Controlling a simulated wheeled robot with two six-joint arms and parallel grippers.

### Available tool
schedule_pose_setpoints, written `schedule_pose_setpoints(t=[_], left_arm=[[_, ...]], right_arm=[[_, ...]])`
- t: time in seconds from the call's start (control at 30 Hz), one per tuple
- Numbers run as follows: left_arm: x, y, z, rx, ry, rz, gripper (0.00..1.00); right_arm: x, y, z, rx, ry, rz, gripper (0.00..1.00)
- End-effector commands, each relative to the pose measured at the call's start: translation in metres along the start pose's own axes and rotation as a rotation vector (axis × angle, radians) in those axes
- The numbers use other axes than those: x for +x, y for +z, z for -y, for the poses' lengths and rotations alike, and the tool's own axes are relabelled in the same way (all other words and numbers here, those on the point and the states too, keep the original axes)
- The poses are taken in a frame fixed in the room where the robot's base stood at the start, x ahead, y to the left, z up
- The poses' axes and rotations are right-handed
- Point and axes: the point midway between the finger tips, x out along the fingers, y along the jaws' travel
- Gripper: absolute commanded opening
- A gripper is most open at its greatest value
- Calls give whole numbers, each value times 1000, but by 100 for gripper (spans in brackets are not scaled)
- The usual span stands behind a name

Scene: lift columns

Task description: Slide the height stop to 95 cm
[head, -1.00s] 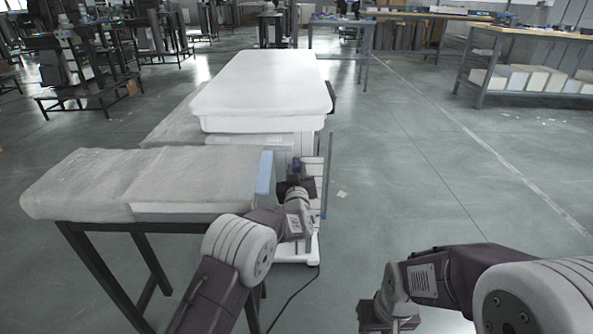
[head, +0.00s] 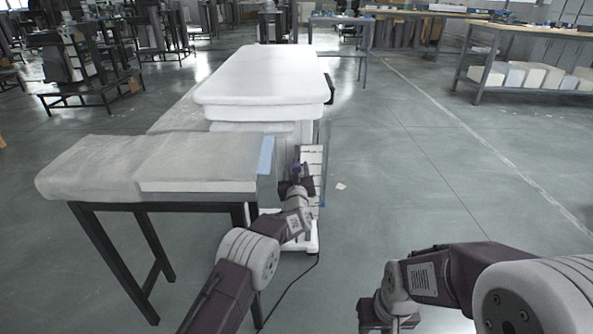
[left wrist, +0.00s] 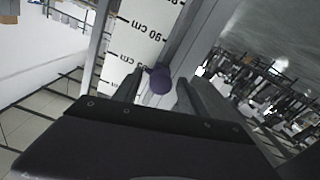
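The height stop shows as a purple knob (left wrist: 158,78) on the rail of a white scale (left wrist: 140,38) in the left wrist view. It sits a little below the 90 cm mark, beside a lower label that it partly covers. My left gripper (left wrist: 160,92) is open, with one dark finger on each side of the knob; I cannot tell whether they touch it. In the head view the lift column (head: 312,172) stands at the bench's right end, with my left gripper (head: 290,186) at its near left side. My right gripper (head: 388,324) is at the bottom edge, its fingertips cut off.
A bench with a grey cover (head: 90,165) stands close left of my left arm. A large white-topped table (head: 265,75) is behind the column. A dark cable (head: 290,292) runs on the floor from the column's base.

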Motion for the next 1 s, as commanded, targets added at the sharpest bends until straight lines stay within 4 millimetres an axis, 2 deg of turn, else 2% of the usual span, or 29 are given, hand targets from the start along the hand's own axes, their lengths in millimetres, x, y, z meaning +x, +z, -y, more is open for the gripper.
schedule_pose_setpoints(t=[0.37, 0.57, 0.7, 0.73, 0.8, 1.0], left_arm=[[-4, -2, 0, 0, -1, 0, 49], [-26, -5, -2, 1, 1, 2, 49], [-49, -5, -1, 1, 1, 3, 49], [-51, 7, 1, -1, 2, -2, 49], [-58, 9, 1, -3, 2, -3, 49], [-80, 8, 1, -1, 1, -2, 49]], right_arm=[[-4, 0, 0, 0, 0, 0, 36], [-22, -2, 0, 0, 0, 0, 36], [-36, -4, 1, 0, 0, 0, 36], [-13, -2, 0, 0, 0, -2, 36], [6, 1, 0, 0, 0, 1, 36], [38, 4, -1, 0, 0, 1, 36]])
